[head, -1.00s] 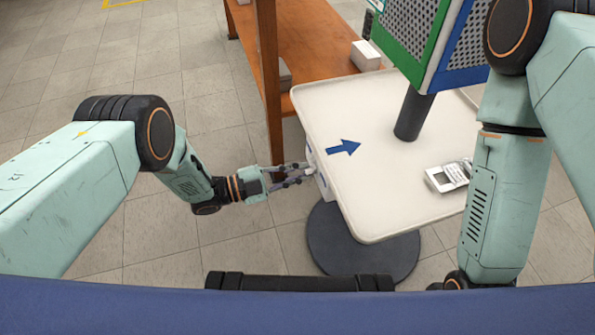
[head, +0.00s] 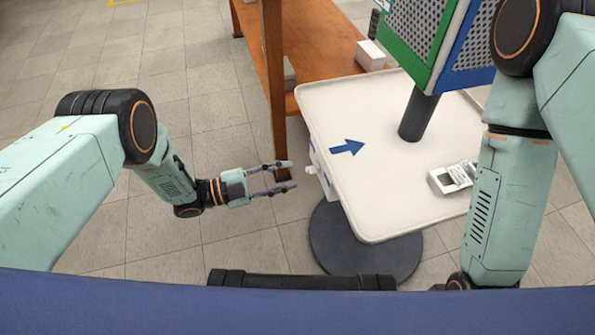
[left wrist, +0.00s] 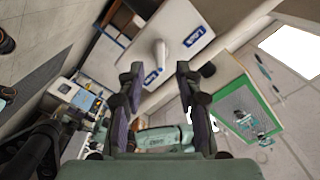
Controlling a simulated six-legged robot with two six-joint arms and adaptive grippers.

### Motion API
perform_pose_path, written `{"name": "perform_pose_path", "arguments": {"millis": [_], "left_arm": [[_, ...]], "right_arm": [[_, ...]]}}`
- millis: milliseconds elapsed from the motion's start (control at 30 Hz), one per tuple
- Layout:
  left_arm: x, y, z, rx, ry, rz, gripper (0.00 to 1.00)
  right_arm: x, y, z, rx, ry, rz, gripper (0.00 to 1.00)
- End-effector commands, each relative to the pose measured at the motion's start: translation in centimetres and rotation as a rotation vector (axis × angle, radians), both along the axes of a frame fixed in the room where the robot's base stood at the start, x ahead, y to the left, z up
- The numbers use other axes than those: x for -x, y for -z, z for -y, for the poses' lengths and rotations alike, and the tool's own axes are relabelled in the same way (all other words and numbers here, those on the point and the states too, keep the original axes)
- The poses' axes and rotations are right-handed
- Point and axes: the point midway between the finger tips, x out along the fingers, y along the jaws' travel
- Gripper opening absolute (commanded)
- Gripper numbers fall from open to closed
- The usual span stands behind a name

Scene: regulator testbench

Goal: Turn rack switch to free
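The rack switch is a white plate with a small white lever (head: 312,170) on the left side of the white table. In the left wrist view the white plate (left wrist: 196,24) has two blue labels, whose words are too small to read for sure. The lever (left wrist: 160,52) stands out from the plate between the labels. My left gripper (head: 290,174) is open and empty, a short gap left of the lever. Its two fingers (left wrist: 158,88) point toward the plate and do not touch the lever. My right gripper is not visible in the head view.
The white table (head: 385,205) carries a blue arrow (head: 346,147) pointing right, a dark post (head: 417,115) and a handheld device (head: 453,177). Its round dark base (head: 345,250) is below. A brown wooden shelf (head: 310,40) stands behind. Floor left of the table is clear.

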Motion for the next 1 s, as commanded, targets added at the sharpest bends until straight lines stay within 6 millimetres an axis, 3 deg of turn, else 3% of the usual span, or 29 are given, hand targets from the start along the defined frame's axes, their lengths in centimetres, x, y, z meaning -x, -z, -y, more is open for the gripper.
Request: {"name": "perform_pose_path", "arguments": {"millis": [200, 400, 1000], "left_arm": [[1.3, 0.0, -4.3, 0.000, -0.004, 0.000, 0.35], [2.1, 0.0, -6.5, 0.000, -0.001, 0.000, 0.35], [2.3, 0.0, -7.1, 0.000, 0.000, 0.000, 0.35]], "right_arm": [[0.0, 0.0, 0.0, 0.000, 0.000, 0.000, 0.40], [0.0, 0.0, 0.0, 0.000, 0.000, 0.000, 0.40], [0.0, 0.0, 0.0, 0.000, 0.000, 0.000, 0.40]]}}
